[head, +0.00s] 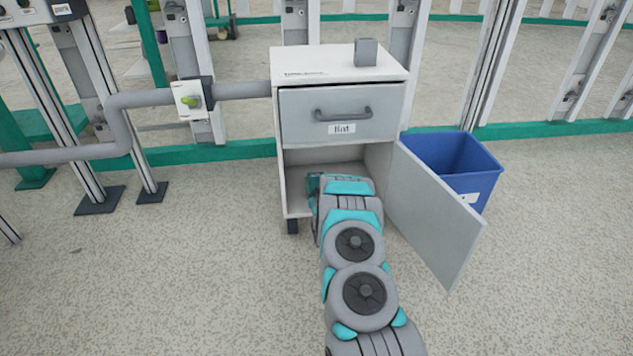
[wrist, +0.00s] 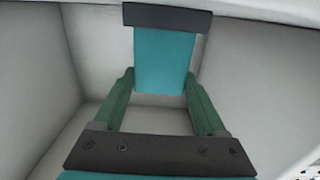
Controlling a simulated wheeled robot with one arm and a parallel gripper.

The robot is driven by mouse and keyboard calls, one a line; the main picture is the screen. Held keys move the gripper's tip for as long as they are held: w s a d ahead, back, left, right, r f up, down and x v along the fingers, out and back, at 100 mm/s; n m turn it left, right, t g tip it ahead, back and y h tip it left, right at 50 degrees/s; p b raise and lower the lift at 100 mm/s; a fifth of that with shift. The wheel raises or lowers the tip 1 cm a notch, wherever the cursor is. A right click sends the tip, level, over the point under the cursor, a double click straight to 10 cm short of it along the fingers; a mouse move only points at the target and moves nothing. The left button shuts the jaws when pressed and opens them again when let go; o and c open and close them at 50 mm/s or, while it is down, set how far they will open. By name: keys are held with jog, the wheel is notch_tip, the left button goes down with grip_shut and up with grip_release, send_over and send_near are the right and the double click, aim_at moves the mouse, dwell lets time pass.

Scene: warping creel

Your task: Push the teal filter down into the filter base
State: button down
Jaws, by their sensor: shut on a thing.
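In the wrist view, my gripper (wrist: 160,78) is shut with its two green fingers on either side of the teal filter (wrist: 165,55). The filter is a flat teal block. A dark grey bar (wrist: 167,18) lies across its far end; I cannot tell whether this is part of the filter or the filter base. No other part that could be the base shows. In the head view, my arm reaches into the open lower compartment of the white cabinet (head: 297,68), and hides the filter and most of the gripper there.
The cabinet's grey door (head: 437,215) stands open to the right of my arm. A closed drawer (head: 340,113) is above the compartment. Pale compartment walls (wrist: 40,70) surround the gripper closely. A blue bin (head: 455,165) stands behind the door.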

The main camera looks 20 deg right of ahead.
jog(key=shift+f, duration=0.5)
dwell(0.7)
grip_release()
jog(key=shift+s, duration=0.1)
jog(key=p+v, duration=0.2)
jog(key=v, duration=0.3)
jog(key=shift+s+a, duration=0.1)
jog(key=shift+s, duration=0.3)
jog(key=shift+s+a, duration=0.2)
jog(key=shift+s, duration=0.3)
jog(key=shift+s, duration=0.1)
